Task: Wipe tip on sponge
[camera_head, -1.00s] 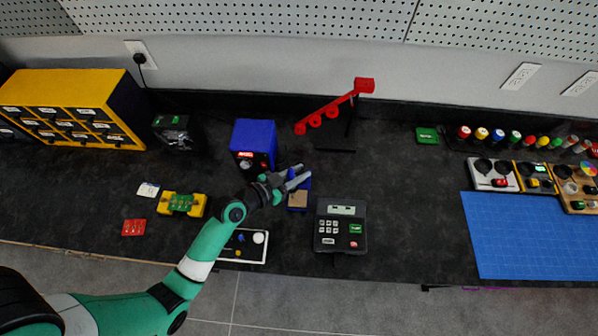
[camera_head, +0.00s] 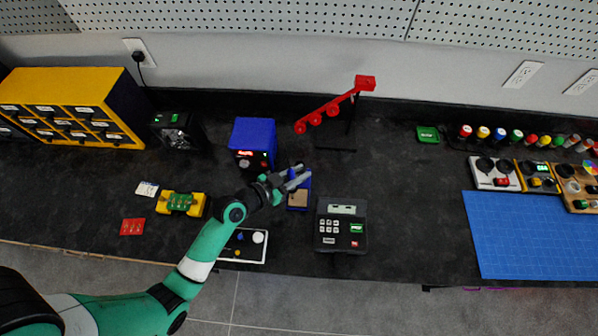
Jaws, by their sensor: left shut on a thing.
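The tan sponge (camera_head: 298,199) lies in a small blue tray (camera_head: 290,207) in the middle of the dark bench. My left gripper (camera_head: 298,180) is over the back part of that tray, just behind the visible sponge. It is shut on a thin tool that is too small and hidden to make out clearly. I cannot tell whether the tool's tip touches the sponge. A blue box with a red display (camera_head: 253,138) stands behind the gripper. My right gripper is not in view.
A dark keypad device (camera_head: 341,240) stands to the right of the sponge. A white-framed tray (camera_head: 243,256) lies in front, beside my left arm. A red sloped rack (camera_head: 330,108) stands behind. Bench right of the keypad is clear up to the blue mat (camera_head: 535,235).

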